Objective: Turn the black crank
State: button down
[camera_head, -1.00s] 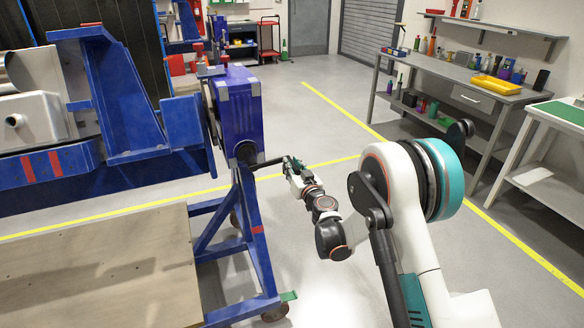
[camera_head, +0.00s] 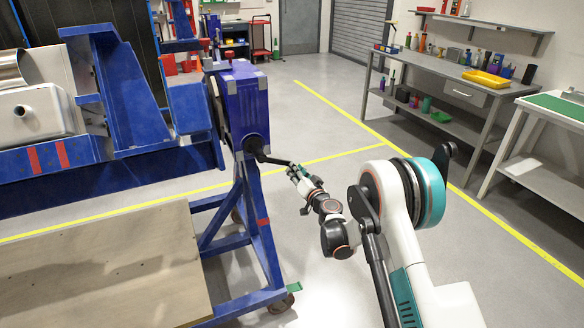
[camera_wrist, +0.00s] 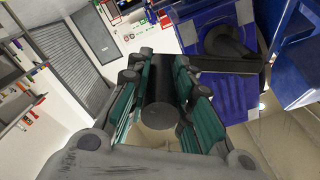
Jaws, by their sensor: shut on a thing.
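The black crank (camera_head: 273,160) sticks out from the side of the blue gearbox (camera_head: 243,103) on the rotary jig. Its arm runs right and slightly down from a round hub to my gripper (camera_head: 303,175). In the wrist view the dark cylindrical crank handle (camera_wrist: 160,90) lies between the green-padded fingers of my gripper (camera_wrist: 161,103), which are shut around it. The crank arm (camera_wrist: 228,64) leads from there to the hub at upper right. The fingers hide part of the handle in the head view.
The blue jig frame (camera_head: 262,235) on casters stands just left of my gripper. A wooden platform (camera_head: 100,268) lies at front left. A grey workbench (camera_head: 440,80) with bottles and a yellow tray (camera_head: 487,79) stands at right. The floor behind my gripper is clear.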

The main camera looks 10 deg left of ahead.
jog(key=s+a+f+m, duration=0.1)
jog(key=s+a+f, duration=0.1)
jog(key=a+f, duration=0.1)
jog(key=shift+s+f+m, duration=0.25)
jog(key=shift+f+m, duration=0.05)
jog(key=shift+f, duration=0.6)
jog(key=shift+s+a+f, duration=0.65)
jog(key=shift+a+f, duration=0.05)
jog(key=shift+a, duration=0.25)
dwell(1.6)
jog(key=shift+s+a+f, duration=0.1)
jog(key=shift+s+a, duration=0.1)
jog(key=shift+a, duration=0.05)
jog(key=shift+s+a+f+m, duration=0.1)
jog(key=shift+s+a+m, duration=0.4)
jog(key=shift+a, duration=0.25)
jog(key=shift+s+a+f+m, duration=0.15)
jog(key=shift+s+a+m, duration=0.35)
jog(key=shift+a, duration=0.25)
jog(key=shift+s+a+f+m, duration=0.1)
jog(key=shift+s+a+m, duration=0.4)
jog(key=shift+a, duration=0.25)
